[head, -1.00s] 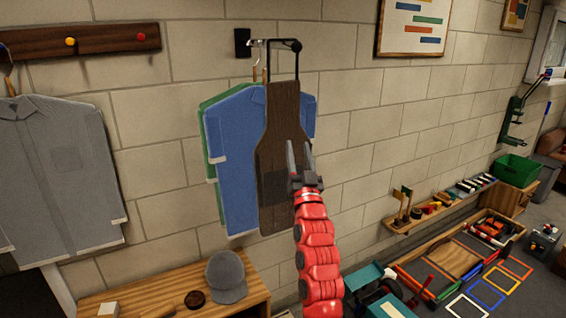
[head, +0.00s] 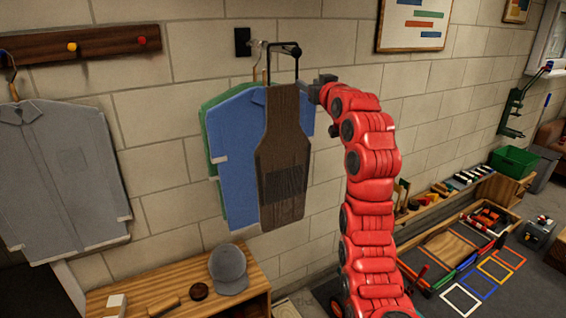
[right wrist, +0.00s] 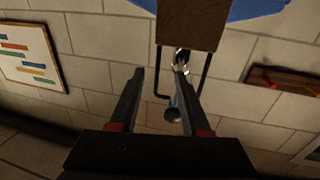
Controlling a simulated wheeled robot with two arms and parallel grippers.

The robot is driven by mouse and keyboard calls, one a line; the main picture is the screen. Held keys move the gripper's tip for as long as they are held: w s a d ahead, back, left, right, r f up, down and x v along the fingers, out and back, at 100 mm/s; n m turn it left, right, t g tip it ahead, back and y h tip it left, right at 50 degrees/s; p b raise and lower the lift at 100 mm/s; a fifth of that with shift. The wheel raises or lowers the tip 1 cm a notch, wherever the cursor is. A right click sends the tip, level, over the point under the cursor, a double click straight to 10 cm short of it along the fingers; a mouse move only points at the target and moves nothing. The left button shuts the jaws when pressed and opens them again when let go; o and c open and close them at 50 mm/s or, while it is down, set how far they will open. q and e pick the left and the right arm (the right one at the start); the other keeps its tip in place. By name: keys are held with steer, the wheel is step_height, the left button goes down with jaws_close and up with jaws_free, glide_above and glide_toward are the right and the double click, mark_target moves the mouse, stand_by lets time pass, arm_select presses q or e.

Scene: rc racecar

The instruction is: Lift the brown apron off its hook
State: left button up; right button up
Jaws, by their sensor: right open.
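The brown apron (head: 284,165) hangs by its black neck loop (head: 298,68) from a dark metal hook (head: 284,47) on the wall. It hangs in front of a blue shirt (head: 238,150). My right gripper (head: 314,90) is beside the apron's upper right edge, below the hook; its fingers are partly hidden by the apron and wrist. In the right wrist view the open, empty fingers (right wrist: 160,74) point toward the apron's top (right wrist: 190,24), which appears upside down. One finger overlaps the loop in that picture; I cannot tell whether they touch. My left gripper is out of view.
A grey shirt (head: 62,180) hangs at the left below a peg rail (head: 90,44). A wooden bench (head: 250,285) with a grey cap (head: 228,268) stands below the apron. Toys and coloured frames (head: 462,300) lie on the right floor.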

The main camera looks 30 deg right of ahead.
mark_target(297, 74)
steer(key=w+p, duration=0.1)
steer(key=w, duration=0.1)
steer(key=w+d, duration=0.1)
steer(key=w, duration=0.2)
steer(key=shift+r+p, duration=0.2)
steer(key=shift+p, duration=0.2)
steer(key=shift+w+f, duration=0.15)
steer(key=shift+w, duration=0.2)
steer(key=w+p, duration=0.1)
steer(key=w+d+r+p, duration=0.1)
steer(key=w+p, duration=0.1)
steer(key=shift+r, duration=0.1)
steer(key=shift+w+d+f+p, duration=0.15)
steer(key=shift+w+p, duration=0.1)
steer(key=shift+w, duration=0.25)
steer(key=shift+w+d+f+p, duration=0.1)
steer(key=shift+w+p, duration=0.1)
steer(key=shift+w, duration=0.3)
steer(key=shift+a, duration=0.1)
steer(key=shift+c, duration=0.2)
jaws_close()
